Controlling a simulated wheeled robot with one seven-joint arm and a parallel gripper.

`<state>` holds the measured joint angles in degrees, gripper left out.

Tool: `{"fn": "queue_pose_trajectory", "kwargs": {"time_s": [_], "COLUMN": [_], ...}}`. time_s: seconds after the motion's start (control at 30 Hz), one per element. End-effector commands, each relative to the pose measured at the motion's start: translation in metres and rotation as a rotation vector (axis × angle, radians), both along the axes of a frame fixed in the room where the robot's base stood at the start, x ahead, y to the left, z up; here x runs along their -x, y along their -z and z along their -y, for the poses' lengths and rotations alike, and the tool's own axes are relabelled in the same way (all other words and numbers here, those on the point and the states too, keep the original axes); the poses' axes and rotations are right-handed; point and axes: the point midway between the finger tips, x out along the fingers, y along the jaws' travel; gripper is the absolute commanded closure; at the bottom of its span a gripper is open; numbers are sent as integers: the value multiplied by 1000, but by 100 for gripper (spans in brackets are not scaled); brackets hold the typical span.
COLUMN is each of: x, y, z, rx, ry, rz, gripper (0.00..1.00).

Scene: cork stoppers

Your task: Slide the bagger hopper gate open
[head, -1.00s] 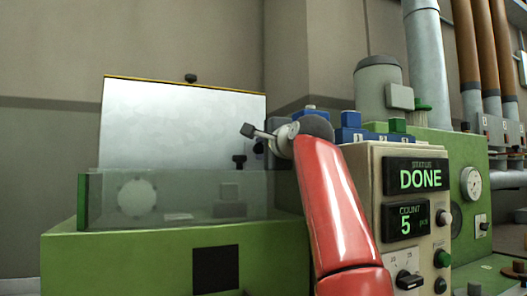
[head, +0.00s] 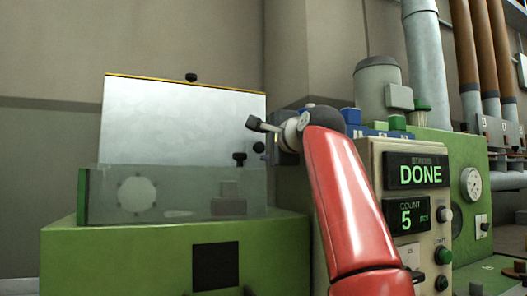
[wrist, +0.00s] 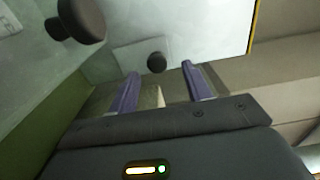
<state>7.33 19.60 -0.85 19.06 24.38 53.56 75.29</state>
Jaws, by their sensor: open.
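The hopper gate seems to be the pale plate (wrist: 130,52) in the wrist view, with a round dark knob (wrist: 156,62) on it. My gripper (wrist: 158,80) is open, its two purple fingers pointing at this knob. The knob shows between the fingertips, slightly beyond them, and nothing is held. In the head view my red arm reaches toward the hopper's right side, and I cannot make out the fingers there. A dark knob (head: 239,158) shows in front of the pale metal hopper panel (head: 180,120); I cannot tell whether it is the same knob.
A larger dark knob (wrist: 82,18) is close at upper left in the wrist view. A clear guard (head: 175,195) stands on the green machine base (head: 120,255). The control panel, with a status display (head: 418,174) reading DONE and a count display (head: 407,214) reading 5, is close beside my arm.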

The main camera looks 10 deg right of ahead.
Motion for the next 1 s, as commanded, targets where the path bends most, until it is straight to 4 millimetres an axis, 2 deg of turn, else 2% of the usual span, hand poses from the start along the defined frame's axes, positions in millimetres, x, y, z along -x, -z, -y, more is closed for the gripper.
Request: {"fn": "queue_pose_trajectory", "kwargs": {"time_s": [0.1, 0.33, 1.0], "x": [22, 45, 47], "y": [4, 1, 0], "z": [4, 9, 9], "rx": [1, -1, 0], "ry": [2, 1, 0], "rz": [1, 1, 0], "gripper": [51, 51, 51]}}
